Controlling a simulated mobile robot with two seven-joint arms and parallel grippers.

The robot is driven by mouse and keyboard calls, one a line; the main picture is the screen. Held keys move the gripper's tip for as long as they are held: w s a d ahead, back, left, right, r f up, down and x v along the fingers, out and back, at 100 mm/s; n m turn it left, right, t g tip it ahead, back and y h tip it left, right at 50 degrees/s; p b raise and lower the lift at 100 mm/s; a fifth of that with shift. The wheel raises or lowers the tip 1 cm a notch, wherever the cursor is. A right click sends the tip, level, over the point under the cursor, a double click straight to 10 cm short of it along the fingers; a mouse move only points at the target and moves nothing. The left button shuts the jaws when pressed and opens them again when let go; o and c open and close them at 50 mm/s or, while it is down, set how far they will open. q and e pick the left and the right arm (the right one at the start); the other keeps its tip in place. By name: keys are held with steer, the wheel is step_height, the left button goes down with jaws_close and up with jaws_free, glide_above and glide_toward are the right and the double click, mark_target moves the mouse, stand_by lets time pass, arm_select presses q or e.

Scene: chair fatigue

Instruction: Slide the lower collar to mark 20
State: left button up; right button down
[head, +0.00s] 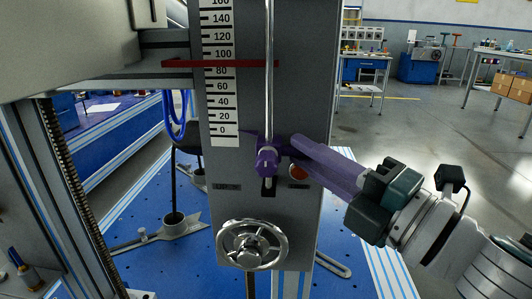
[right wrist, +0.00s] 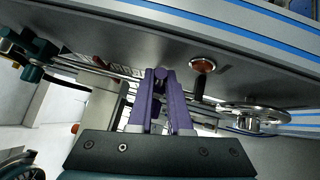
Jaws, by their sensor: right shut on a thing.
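The lower collar (head: 267,161) is a small purple piece with a pale band on the vertical steel rod (head: 269,80). It sits below the scale's 0 mark. The white scale (head: 220,95) with black numbers is to its left. My right gripper (head: 284,150) comes in from the right with its purple fingers at the collar. In the right wrist view the fingers (right wrist: 160,85) close in on the collar (right wrist: 160,73), which they partly hide. The right gripper is shut on it. My left gripper is out of view.
A red pointer bar (head: 220,64) crosses the scale just above 80. A red button (head: 298,172) is right of the collar, and a steel handwheel (head: 252,244) is below. A blue perforated table (head: 180,265) lies beneath. Open floor is to the right.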

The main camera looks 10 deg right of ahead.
steer(key=shift+r+p, duration=0.5)
steer(key=shift+r, duration=0.05)
steer(key=c, duration=0.8)
jaws_free()
steer(key=shift+c, duration=0.2)
steer(key=v, duration=1)
